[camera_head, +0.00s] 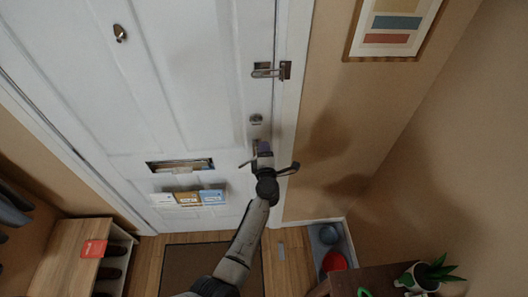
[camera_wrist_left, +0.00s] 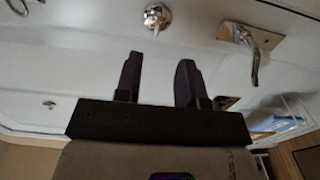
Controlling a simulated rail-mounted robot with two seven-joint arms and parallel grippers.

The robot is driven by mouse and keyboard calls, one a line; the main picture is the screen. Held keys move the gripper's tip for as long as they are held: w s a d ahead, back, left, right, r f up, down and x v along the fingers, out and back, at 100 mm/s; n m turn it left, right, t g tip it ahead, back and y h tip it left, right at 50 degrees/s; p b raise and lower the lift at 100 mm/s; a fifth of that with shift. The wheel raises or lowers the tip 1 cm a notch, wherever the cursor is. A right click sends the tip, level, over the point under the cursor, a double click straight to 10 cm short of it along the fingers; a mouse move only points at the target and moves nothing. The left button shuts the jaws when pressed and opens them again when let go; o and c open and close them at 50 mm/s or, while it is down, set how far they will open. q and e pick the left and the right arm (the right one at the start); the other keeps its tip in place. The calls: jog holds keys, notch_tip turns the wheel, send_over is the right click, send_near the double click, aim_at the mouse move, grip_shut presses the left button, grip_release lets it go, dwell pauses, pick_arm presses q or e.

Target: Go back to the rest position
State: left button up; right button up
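My left gripper (camera_head: 264,150) is in front of the white door (camera_head: 200,80), close to its right edge and just below the round lock (camera_head: 256,119). In the left wrist view the two dark fingers of the left gripper (camera_wrist_left: 158,80) stand apart with nothing between them. The metal lever handle (camera_wrist_left: 257,45) is beside the fingers on the right, apart from them. The round lock also shows in the left wrist view (camera_wrist_left: 157,18). In the head view the gripper partly hides the handle area. My right gripper is not in view.
A metal latch (camera_head: 268,71) is higher on the door edge. Envelopes (camera_head: 188,198) sit below the mail slot (camera_head: 180,166). A wooden shoe bench (camera_head: 62,262) stands at lower left. A small table (camera_head: 375,278) with a potted plant (camera_head: 428,274) stands at lower right. A doormat (camera_head: 185,265) lies below.

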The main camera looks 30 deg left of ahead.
pick_arm(q)
jog(key=shift+s+d, duration=0.2)
jog(key=shift+s, duration=0.1)
dwell(0.4)
jog(key=s+d+f+m+h, duration=0.1)
jog(key=s+d+m+h, duration=0.6)
jog(key=m, duration=0.4)
jog(key=s+d+f+m+h, duration=0.2)
jog(key=s+d+m+h, duration=0.3)
jog(key=s+m+h, duration=0.45)
jog(key=s+a+f+m+g+y, duration=0.1)
jog(key=s+g, duration=0.4)
jog(key=s, duration=0.7)
jog(key=s+a+f+m+g+y, duration=0.1)
jog(key=s+m+g+y, duration=0.3)
jog(key=s, duration=0.8)
jog(key=shift+s+a+f+m+g, duration=0.3)
jog(key=shift+s+f+m+g, duration=0.1)
jog(key=shift+m+g, duration=0.45)
